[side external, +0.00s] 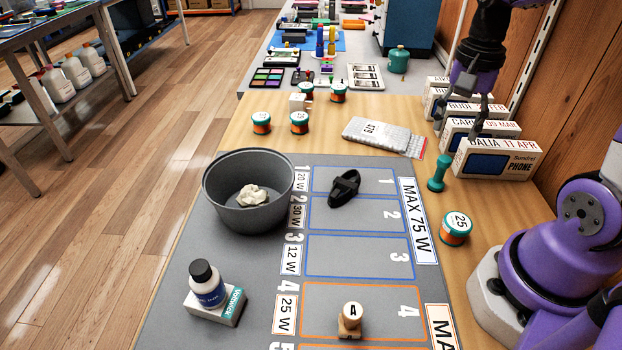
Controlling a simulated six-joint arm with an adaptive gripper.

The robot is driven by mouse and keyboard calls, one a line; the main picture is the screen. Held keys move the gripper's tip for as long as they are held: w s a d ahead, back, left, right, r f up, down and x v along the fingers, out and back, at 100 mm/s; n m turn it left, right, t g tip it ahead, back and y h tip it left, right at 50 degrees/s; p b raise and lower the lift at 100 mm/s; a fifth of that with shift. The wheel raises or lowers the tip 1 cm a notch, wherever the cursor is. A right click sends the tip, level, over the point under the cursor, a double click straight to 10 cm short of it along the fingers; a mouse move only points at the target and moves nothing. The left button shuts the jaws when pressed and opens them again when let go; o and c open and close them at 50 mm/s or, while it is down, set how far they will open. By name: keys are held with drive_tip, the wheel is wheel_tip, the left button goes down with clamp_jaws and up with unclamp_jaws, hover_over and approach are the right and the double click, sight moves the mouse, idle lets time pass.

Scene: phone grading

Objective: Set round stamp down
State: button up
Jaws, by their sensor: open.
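A teal stamp with a knobbed handle and round foot (438,173) stands upright on the wooden table, just right of the grey mat. My gripper (460,122) is above and behind it in the picture, in front of the phone boxes. Its dark fingers are apart with nothing visible between them. The gripper and the teal stamp look apart. A wooden block stamp marked A (350,318) stands in slot 4 of the mat (262,262).
White phone boxes (497,157) stand at the right by the wooden wall. A teal-orange spool marked 25 (456,227) is near the stamp. A bubble-wrap pouch (380,134), grey bowl (222,205), black strap (344,189) and bottle on a box (207,285) lie around. Slot 3 is clear.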

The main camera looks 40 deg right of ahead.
drive_tip(key=shift+r, duration=0.55)
drive_tip(key=a+r+n+t, duration=0.2)
drive_tip(key=a+n, duration=0.4)
drive_tip(key=n, duration=0.1)
drive_tip(key=s+a+r+n+t, duration=0.1)
drive_tip(key=a+n+t, duration=0.2)
drive_tip(key=a+n, duration=0.3)
drive_tip(key=shift+s+r+n+t, duration=0.3)
drive_tip(key=shift+r+n, duration=0.1)
drive_tip(key=shift+n, duration=0.3)
drive_tip(key=shift+a, duration=0.1)
